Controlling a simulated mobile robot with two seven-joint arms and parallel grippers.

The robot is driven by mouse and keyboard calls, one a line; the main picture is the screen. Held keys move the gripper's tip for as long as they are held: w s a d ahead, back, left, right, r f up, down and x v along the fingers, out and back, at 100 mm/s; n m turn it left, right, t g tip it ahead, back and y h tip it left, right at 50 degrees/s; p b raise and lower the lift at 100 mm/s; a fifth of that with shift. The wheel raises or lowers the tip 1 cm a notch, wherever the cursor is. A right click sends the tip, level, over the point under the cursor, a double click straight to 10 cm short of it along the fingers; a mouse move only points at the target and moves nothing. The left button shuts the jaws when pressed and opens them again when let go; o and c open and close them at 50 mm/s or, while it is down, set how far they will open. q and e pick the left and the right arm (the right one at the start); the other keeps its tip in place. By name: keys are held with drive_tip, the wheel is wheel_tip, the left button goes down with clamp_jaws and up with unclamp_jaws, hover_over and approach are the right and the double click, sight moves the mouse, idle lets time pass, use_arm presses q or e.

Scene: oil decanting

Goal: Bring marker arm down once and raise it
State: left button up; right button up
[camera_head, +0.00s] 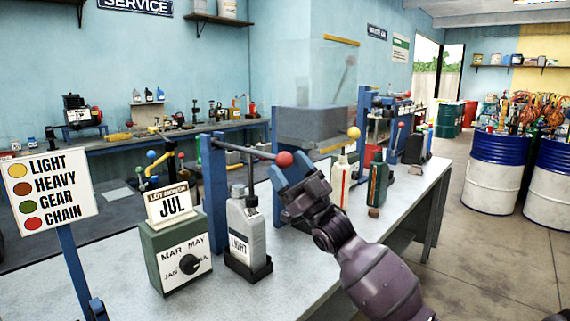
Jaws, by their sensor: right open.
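A dark lever arm (243,149) with a red ball (284,159) at its end reaches right from a blue post (213,185); it looks like the marker arm. It stands raised, sloping slightly down to the right, above a grey bottle (241,228) in a black holder. My left gripper is not in view.
A green box with a dial (177,256) and a JUL card stands left of the bottle. A colour sign (50,182) is at far left. Behind the gripper are a clear tank (327,85), a white bottle (341,182) and a green bottle (377,184).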

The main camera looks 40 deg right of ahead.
drive_tip(key=v, duration=0.9)
drive_tip(key=shift+f, duration=0.15)
drive_tip(key=shift+s, duration=0.1)
